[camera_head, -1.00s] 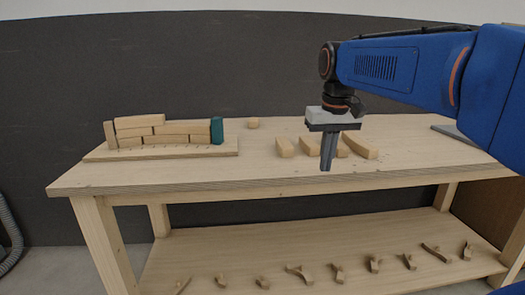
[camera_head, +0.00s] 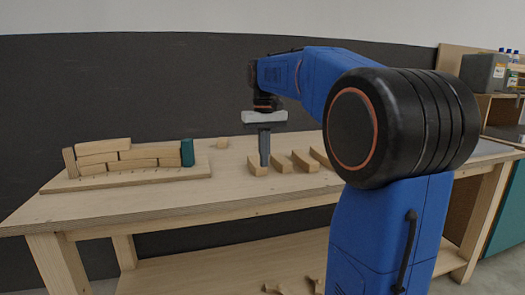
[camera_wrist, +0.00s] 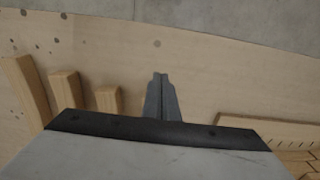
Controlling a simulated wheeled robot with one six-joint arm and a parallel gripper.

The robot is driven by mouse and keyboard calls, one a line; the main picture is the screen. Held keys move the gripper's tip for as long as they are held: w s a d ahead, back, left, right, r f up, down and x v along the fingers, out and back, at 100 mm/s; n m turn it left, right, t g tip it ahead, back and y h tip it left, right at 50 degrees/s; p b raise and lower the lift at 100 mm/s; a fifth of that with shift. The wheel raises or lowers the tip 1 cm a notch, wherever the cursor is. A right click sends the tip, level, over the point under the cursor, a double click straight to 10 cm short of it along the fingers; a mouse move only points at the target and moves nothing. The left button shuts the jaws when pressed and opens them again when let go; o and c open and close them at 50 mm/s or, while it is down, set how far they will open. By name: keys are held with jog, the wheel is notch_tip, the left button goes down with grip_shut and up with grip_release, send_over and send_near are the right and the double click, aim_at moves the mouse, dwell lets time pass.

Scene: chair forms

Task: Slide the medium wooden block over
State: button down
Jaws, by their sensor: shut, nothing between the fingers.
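My gripper (camera_head: 264,165) points down, shut and empty, and overlaps the left-end block in the head view; contact is unclear. In the wrist view the closed fingers (camera_wrist: 160,78) stand to the right of three blocks of differing length: a short one (camera_wrist: 108,101), a middle one (camera_wrist: 66,91) and a long one (camera_wrist: 25,85).
A wooden board (camera_head: 60,184) at the bench's left holds stacked wooden pieces (camera_head: 120,157) and a teal block (camera_head: 187,152). Bare bench top (camera_head: 180,195) lies in front. My arm covers the bench's right part.

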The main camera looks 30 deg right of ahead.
aim_at(261, 179)
notch_tip(261, 179, down, 5)
jog(key=shift+f, duration=0.3)
jog(key=shift+w+d, duration=0.3)
jog(key=shift+w, duration=0.65)
jog(key=shift+w+d, duration=0.3)
jog(key=shift+w, duration=0.65)
